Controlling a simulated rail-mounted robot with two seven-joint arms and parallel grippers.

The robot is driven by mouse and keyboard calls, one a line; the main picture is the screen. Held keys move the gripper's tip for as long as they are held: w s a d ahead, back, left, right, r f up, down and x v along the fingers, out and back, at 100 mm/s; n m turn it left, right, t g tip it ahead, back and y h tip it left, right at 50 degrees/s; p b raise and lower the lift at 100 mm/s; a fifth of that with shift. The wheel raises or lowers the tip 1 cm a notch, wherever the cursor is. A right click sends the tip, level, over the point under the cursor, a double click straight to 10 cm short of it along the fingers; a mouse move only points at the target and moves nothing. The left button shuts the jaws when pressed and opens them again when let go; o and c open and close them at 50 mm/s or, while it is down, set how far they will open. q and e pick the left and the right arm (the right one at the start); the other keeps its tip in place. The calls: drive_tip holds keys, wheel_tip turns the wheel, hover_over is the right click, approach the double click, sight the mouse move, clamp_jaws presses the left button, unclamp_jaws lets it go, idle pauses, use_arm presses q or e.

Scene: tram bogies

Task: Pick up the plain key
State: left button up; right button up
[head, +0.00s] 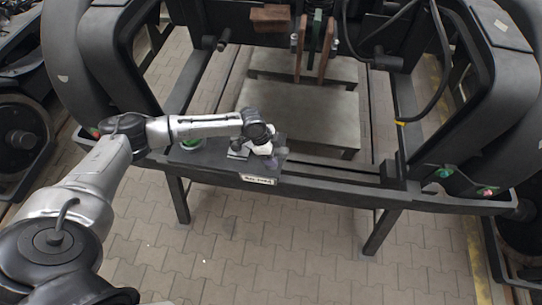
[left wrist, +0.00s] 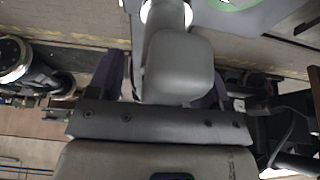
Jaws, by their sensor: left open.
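My left gripper (head: 262,149) is low over the right part of a dark tray (head: 212,158) on the front beam in the head view. In the left wrist view its dark fingers stand apart, and the gripper (left wrist: 163,82) is open. A smooth grey block-like piece (left wrist: 180,68) with a rounded stem shows between the fingers; I cannot tell if it touches them. I cannot make out for certain which thing is the plain key. A small grey piece (head: 237,152) lies beside the gripper on the tray, partly hidden by it. My right gripper is not in view.
A green round item (head: 189,139) sits at the tray's left end. A label plate (head: 258,180) is on the tray's front edge. The dark front beam (head: 330,174) carries the tray. Large black curved frames stand left and right. The paved floor in front is clear.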

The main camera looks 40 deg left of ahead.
use_arm(q)
drive_tip(key=c, duration=1.2)
drive_tip(key=shift+c, duration=0.3)
drive_tip(key=shift+r, duration=0.1)
